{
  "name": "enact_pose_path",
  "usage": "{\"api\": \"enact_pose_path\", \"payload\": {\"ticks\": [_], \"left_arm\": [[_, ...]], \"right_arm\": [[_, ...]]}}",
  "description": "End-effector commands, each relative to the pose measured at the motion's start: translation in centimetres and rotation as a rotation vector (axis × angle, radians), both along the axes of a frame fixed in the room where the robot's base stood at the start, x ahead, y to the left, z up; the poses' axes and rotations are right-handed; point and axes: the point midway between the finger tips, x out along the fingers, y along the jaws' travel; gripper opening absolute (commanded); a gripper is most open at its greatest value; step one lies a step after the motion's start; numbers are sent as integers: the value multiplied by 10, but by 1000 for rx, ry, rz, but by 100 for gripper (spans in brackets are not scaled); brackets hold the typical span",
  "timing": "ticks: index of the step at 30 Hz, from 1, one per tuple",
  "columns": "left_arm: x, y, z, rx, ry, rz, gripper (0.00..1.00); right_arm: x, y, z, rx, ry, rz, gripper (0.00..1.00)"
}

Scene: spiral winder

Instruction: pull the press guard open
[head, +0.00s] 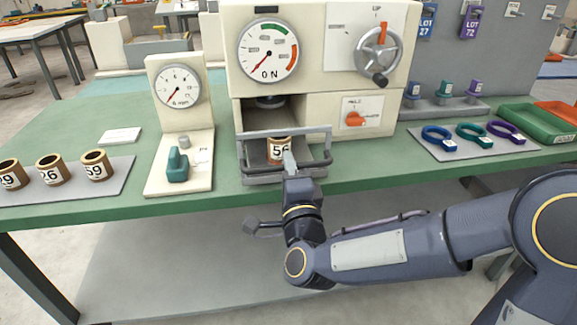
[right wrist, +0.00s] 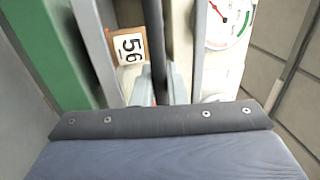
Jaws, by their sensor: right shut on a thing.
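The press guard (head: 258,137) is a grey frame with a dark handle bar, low at the front of the cream press (head: 310,60). A brown bushing labelled 56 (head: 278,149) sits behind the bar, partly hidden by my gripper. My right gripper (head: 289,163) is shut on the dark handle bar, which runs between its fingers in the right wrist view (right wrist: 157,50). The bushing label also shows there (right wrist: 129,48), to the left of the bar. The chamber above the bushing looks uncovered. My left gripper is not in view.
The press gauge (head: 268,50) reads about 0 N. A smaller gauge stand with a teal lever (head: 177,165) stands to the left, beside a mat (head: 60,192) with bushings. Coloured rings (head: 475,135) and trays (head: 535,123) lie at right. Space in front of the bench is free.

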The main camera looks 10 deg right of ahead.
Motion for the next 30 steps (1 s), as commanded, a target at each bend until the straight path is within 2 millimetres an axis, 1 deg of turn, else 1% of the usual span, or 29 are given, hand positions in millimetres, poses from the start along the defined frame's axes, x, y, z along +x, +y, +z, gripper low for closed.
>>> {"api": "enact_pose_path", "payload": {"ticks": [2,3,6,14,17,27,30], "left_arm": [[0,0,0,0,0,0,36],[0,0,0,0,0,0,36],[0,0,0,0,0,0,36],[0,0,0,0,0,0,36],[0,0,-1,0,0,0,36],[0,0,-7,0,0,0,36],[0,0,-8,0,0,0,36]], "right_arm": [[0,0,0,0,1,1,0],[0,0,0,0,1,1,18],[0,0,0,0,1,1,30],[0,0,0,0,0,1,30],[-7,0,-2,1,1,2,30],[-61,-4,-12,0,-1,4,30],[-71,-5,-14,0,-1,3,30]]}}
